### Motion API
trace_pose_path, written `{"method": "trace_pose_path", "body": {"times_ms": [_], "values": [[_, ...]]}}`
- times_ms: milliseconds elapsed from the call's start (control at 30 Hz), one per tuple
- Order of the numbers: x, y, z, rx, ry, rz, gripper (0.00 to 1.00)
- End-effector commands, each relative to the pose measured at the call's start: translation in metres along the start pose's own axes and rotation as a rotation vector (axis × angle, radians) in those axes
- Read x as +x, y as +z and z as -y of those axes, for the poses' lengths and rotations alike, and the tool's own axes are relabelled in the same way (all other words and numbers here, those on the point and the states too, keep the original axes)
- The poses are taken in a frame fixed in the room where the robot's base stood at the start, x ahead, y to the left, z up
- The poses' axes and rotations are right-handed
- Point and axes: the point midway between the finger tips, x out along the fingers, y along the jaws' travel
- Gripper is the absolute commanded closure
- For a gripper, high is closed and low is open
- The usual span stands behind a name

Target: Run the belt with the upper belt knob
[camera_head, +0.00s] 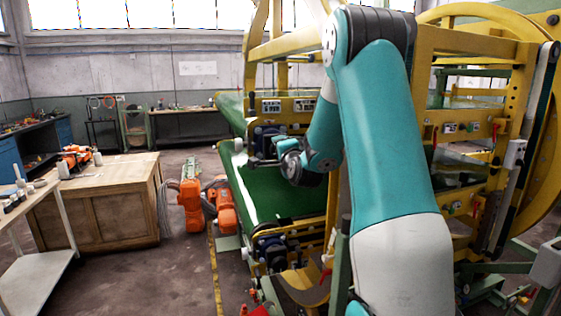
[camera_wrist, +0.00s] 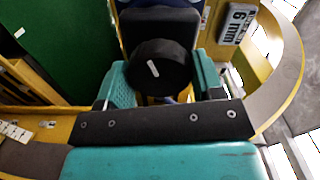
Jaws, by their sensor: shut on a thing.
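The upper belt knob (camera_wrist: 158,68) is a round black knob with a white mark on its face. It sits on a dark block on the yellow frame in the wrist view. My gripper (camera_wrist: 163,82) has its teal fingers on either side of the knob and is shut on it. In the head view my gripper (camera_head: 262,162) is at the upper dark drive unit (camera_head: 265,140), and the knob itself is hard to make out there. The green belt (camera_head: 262,195) runs below and beside it; a green surface (camera_wrist: 60,40) also shows in the wrist view.
A second dark drive unit (camera_head: 270,247) sits lower on the yellow machine. A "6 mm" plate (camera_wrist: 239,22) is right of the knob. Orange equipment (camera_head: 191,205) stands on the floor to the left, near a wooden cabinet (camera_head: 105,205). My arm hides part of the machine.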

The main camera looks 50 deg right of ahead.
Motion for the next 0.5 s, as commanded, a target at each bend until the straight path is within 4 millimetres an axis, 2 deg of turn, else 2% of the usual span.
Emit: {"method": "trace_pose_path", "body": {"times_ms": [33, 500], "values": [[-0.0006, 0.0035, -0.0076, -0.043, 0.002, 0.005, 0.62], [-0.0007, 0.0035, -0.0091, -0.488, 0.002, 0.005, 0.62]]}}
